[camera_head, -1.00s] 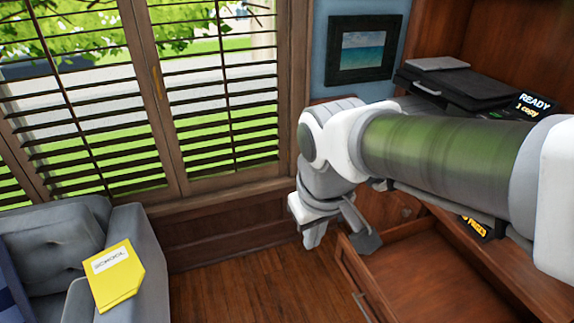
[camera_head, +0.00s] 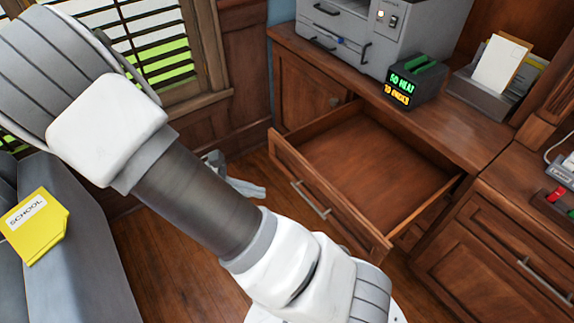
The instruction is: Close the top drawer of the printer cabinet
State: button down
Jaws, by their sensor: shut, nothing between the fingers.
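The top drawer (camera_head: 374,163) of the wooden printer cabinet (camera_head: 428,118) is pulled out and looks empty. Its front panel (camera_head: 345,215) faces the lower left and carries a metal bar handle (camera_head: 311,200). My gripper (camera_head: 250,188) is shut and empty, left of the drawer front and apart from it in the picture. My forearm hides part of the gripper. The grey printer (camera_head: 380,35) stands on the cabinet top.
A sofa with a yellow school book (camera_head: 35,225) is at the left. A small lit display box (camera_head: 415,82) and a paper tray (camera_head: 490,95) sit on the cabinet top. A wooden floor (camera_head: 165,255) lies before the drawer.

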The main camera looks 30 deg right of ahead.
jog(key=w+d+f+n+t+h+b, duration=0.2)
jog(key=w+f+n+t+h+b, duration=0.2)
jog(key=f+n+h, duration=0.45)
jog(key=b, duration=0.4)
send_near(306, 169)
jog(key=shift+m+t+y, duration=0.25)
jog(key=shift+m+t, duration=0.05)
jog(key=shift+m, duration=0.15)
jog(key=d, duration=0.6)
jog(key=shift+w+d+r, duration=0.1)
jog(key=shift+d+r, duration=0.05)
jog(key=shift+d, duration=0.25)
jog(key=shift+d, duration=0.1)
